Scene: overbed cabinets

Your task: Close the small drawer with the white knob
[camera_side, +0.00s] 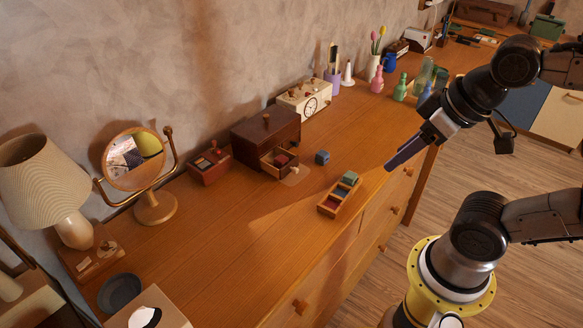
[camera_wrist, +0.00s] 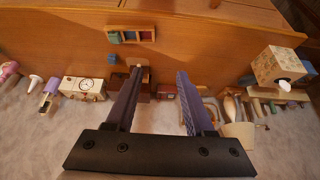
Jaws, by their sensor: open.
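The small drawer (camera_side: 268,166) sticks out open from the dark red-brown wooden box (camera_side: 257,132) on the dresser top. A reddish item lies inside it, and its pale knob (camera_side: 295,170) faces the front of the dresser. In the wrist view, the drawer area shows beyond my left finger, which partly hides it. My gripper (camera_side: 390,166) is in the air, well to the right of the drawer in the side view and apart from it. Its two dark fingers are spread with nothing between them in the wrist view (camera_wrist: 158,72).
A small wooden tray (camera_side: 325,212) with coloured compartments and a blue cube (camera_side: 322,157) stand near the drawer. A cream clock box (camera_side: 304,97) stands right of the wooden box, a small red box (camera_side: 209,167) left.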

